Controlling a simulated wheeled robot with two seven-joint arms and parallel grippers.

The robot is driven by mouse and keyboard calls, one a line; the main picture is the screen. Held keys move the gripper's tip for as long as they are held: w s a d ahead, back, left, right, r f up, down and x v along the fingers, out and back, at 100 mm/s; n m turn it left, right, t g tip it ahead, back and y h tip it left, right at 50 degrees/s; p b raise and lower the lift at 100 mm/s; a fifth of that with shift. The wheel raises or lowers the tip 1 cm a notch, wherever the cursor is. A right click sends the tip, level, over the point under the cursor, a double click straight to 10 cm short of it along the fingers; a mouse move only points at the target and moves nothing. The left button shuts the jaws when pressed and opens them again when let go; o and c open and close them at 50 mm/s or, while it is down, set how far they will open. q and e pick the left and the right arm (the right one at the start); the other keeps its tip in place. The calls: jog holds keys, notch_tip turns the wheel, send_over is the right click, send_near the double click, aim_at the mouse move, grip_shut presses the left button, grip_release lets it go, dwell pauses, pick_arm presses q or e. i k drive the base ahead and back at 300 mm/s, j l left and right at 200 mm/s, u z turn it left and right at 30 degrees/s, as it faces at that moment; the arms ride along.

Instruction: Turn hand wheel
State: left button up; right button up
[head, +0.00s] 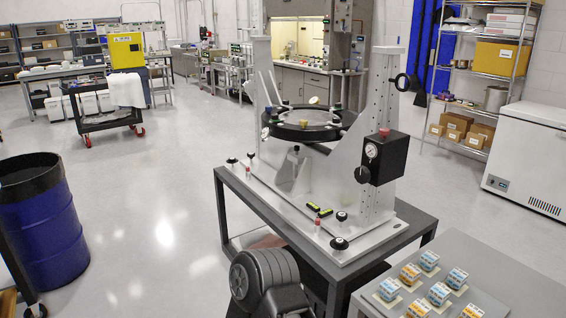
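The mirror fixture (384,115) is a pale metal frame with two tall uprights, standing on a dark grey table (408,238). A small black hand wheel (413,83) sticks out from the outer side of its right upright, near the top. Between the uprights a round black mirror cell (308,133) lies about level, with small coloured knobs on its rim. Neither my left nor my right gripper is in view, and nothing touches the hand wheel.
A black box with a gauge (392,158) is fixed below the hand wheel. Small labelled boxes (438,293) stand on a grey bench at front right. A blue drum (45,235) stands at left. A white chest freezer (530,165) and wire shelf (487,75) are at right.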

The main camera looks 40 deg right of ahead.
aim_at(363, 176)
jog(key=i+z, duration=0.15)
jog(key=i, duration=0.25)
jog(key=i+j+z, duration=0.15)
jog(key=i, duration=0.25)
jog(key=i+j+z, duration=0.15)
jog(key=i, duration=0.25)
jog(key=i+j+z, duration=0.15)
jog(key=i+z, duration=0.15)
jog(key=z, duration=0.2)
jog(key=i+j+z, duration=0.25)
jog(key=z, duration=0.25)
jog(key=i+j+z, duration=0.2)
jog(key=j+z, duration=0.25)
jog(key=i+j+z, duration=0.15)
jog(key=j+z, duration=0.35)
jog(key=l, duration=0.1)
